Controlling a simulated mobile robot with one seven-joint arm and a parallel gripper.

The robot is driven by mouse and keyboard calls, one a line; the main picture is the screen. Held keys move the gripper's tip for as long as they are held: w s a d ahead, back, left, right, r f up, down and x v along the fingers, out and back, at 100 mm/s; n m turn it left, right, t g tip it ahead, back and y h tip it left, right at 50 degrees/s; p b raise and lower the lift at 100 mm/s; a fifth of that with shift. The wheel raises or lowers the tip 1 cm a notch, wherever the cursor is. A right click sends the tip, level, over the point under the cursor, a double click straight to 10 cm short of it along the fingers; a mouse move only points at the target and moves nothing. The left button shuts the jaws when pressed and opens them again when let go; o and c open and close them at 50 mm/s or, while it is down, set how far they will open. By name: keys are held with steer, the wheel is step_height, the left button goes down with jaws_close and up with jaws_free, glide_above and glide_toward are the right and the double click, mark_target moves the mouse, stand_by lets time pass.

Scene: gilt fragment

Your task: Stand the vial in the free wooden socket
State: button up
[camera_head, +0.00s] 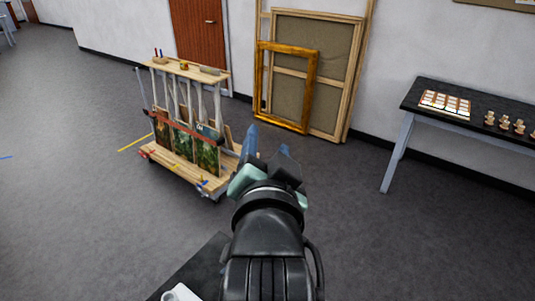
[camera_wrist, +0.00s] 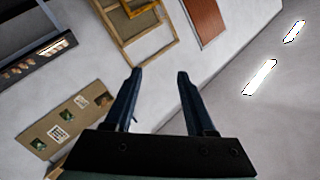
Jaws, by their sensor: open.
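My gripper (camera_head: 268,146) is raised over open floor in the head view, open and empty. In the wrist view its two dark blue fingers (camera_wrist: 159,75) stand apart with nothing between them. Several small wooden pieces (camera_head: 510,123) stand on the dark table (camera_head: 475,104) at the right, far from my gripper. They may be the sockets, but they are too small to tell which is free. I cannot make out a vial in either view. The dark table also shows tilted at the left of the wrist view (camera_wrist: 30,72).
A tray of white squares (camera_head: 445,103) lies on the table. A wheeled cart with paintings (camera_head: 190,140) stands left of my gripper. Wooden frames (camera_head: 310,75) lean on the wall by a brown door (camera_head: 200,40). A white object (camera_head: 180,292) shows at the bottom edge. Floor before the table is clear.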

steer(key=s+r+n+t, duration=0.2)
steer(key=s+r+t, duration=0.1)
steer(key=r, duration=0.6)
steer(key=s+r+n+t, duration=0.2)
steer(key=s+r+t, duration=0.2)
steer(key=r, duration=0.5)
steer(key=s+r+n+t, duration=0.3)
steer(key=s+r, duration=0.2)
steer(key=r, duration=0.4)
steer(key=shift+s+r+t, duration=0.35)
steer(key=shift+s+t, duration=0.05)
steer(key=shift+a+f, duration=0.1)
